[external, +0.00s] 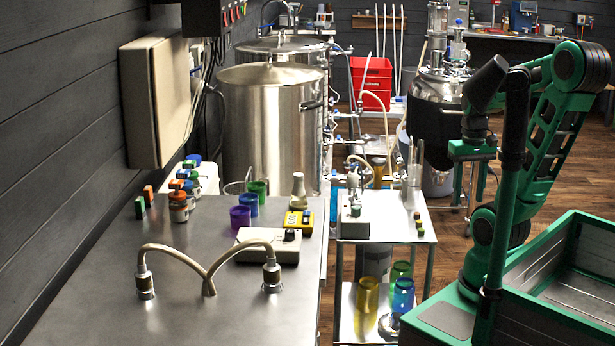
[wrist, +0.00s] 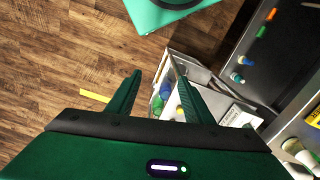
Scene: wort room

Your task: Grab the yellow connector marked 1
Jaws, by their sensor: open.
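No yellow connector with a readable 1 can be made out. Small yellowish and green pieces (external: 417,216) sit near the right edge of the cart top (external: 390,222) in the external view, too small to read any marking. My gripper (external: 469,194) hangs to the right of and above the cart, pointing down, apart from these pieces. In the wrist view its two green fingers (wrist: 158,78) are spread with nothing held between them. The wrist view shows floor and part of the cart beyond the fingers.
A steel bench (external: 215,265) holds a yellow-faced device (external: 298,222), cups, small bottles and a two-headed hose fitting (external: 208,280). A grey box (external: 354,221) and glassware stand on the cart. Coloured cups (external: 366,300) stand on its lower shelf. Open floor lies right of the cart.

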